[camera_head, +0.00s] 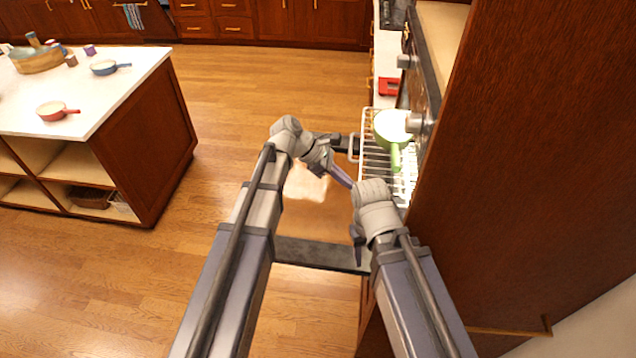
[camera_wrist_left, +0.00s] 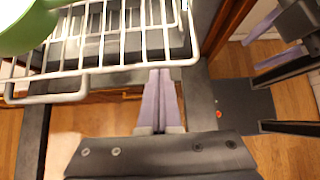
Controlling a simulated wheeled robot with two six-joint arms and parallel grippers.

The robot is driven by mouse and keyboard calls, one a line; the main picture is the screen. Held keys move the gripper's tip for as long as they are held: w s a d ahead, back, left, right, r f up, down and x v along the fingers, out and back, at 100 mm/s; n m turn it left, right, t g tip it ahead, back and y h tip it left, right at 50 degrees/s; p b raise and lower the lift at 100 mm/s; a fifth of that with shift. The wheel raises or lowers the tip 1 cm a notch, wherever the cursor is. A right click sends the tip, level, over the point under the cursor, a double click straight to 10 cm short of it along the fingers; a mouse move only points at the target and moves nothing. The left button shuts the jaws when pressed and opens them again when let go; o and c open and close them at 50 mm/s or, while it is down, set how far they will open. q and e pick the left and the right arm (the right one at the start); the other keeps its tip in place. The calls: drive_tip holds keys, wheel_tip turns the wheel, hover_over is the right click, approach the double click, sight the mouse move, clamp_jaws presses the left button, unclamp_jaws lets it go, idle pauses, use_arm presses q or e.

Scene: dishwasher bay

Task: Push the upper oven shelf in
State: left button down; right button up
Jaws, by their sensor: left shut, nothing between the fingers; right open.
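The upper oven shelf (camera_head: 376,162) is a white wire rack that sticks out of the oven front, at the right in the head view. A green pan (camera_head: 381,131) stands on it. The shelf's front edge, with its wire loop handle (camera_wrist_left: 45,98), shows in the left wrist view. My left gripper (camera_head: 345,180) is shut and empty, its purple fingers (camera_wrist_left: 160,78) at or just below the front bar beside the handle. I cannot tell whether they touch it. My right gripper (camera_head: 356,244) is open and empty, nearer to me; it also shows in the left wrist view (camera_wrist_left: 262,50).
A dark-framed open door (camera_head: 320,254) seems to lie below the shelf. A tall wooden cabinet side (camera_head: 520,160) stands close on the right. A white-topped island (camera_head: 120,90) stands at the left, with open wooden floor between.

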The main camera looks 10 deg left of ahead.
sight(408, 192)
use_arm(q)
drive_tip(key=d, duration=1.7)
drive_tip(key=shift+d, duration=0.45)
drive_tip(key=a, duration=0.3)
drive_tip(key=p+v, duration=0.2)
drive_tip(key=v, duration=0.1)
drive_tip(key=p+v, duration=0.2)
drive_tip(key=v, duration=0.2)
drive_tip(key=p+v, duration=0.2)
drive_tip(key=v, duration=0.1)
drive_tip(key=shift+a+f+p, duration=0.15)
drive_tip(key=shift+a+p, duration=0.25)
drive_tip(key=shift+a, duration=0.25)
drive_tip(key=shift+a, duration=0.1)
